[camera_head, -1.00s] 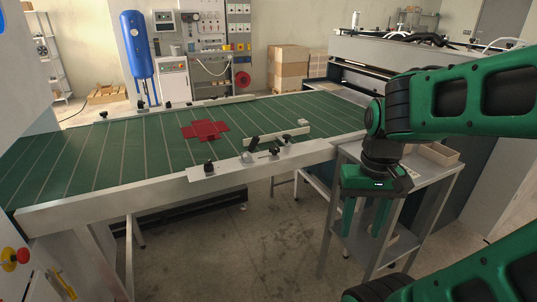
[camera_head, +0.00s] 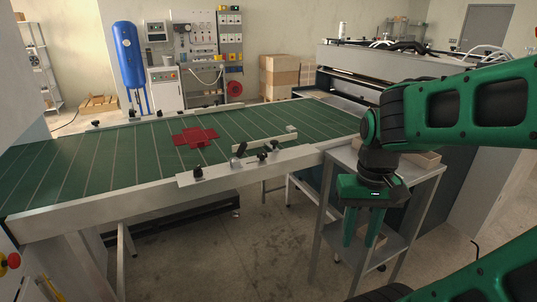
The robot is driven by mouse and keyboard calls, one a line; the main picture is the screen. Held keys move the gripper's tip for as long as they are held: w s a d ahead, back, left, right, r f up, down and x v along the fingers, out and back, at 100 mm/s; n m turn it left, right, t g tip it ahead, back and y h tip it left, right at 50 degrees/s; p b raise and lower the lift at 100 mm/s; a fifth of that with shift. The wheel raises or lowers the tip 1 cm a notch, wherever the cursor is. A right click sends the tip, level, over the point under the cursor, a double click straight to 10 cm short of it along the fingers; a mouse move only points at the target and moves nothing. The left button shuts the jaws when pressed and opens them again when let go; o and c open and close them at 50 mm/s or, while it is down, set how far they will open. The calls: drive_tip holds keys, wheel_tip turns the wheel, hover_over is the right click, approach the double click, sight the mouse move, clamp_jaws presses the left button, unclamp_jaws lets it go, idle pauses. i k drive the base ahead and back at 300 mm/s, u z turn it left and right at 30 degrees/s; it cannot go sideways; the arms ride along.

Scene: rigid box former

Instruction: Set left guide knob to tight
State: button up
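Several black knobs stand on the near side rail (camera_head: 225,171) of the green conveyor. One knob (camera_head: 198,173) is by itself toward the left of the rail's bracket. A black lever-like knob (camera_head: 240,150) and other black knobs (camera_head: 275,145) cluster farther right, beside a pale guide bar (camera_head: 265,142). Two small black knobs (camera_head: 159,113) sit on the far rail. I cannot tell which is the left guide knob, or its setting. My green gripper (camera_head: 361,242) points down, open and empty, in front of the grey side table, right of the knobs and apart from them.
A red flat box blank (camera_head: 195,137) lies on the green conveyor belt (camera_head: 115,160). The grey side table (camera_head: 415,172) with trays stands behind my gripper. A press-like machine (camera_head: 400,65) is at the back right. The floor before the rail is clear.

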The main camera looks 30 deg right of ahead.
sight(262, 156)
drive_tip(key=k, duration=0.45)
drive_tip(key=u, duration=0.25)
drive_tip(key=i, duration=1.4)
drive_tip(key=z, duration=0.35)
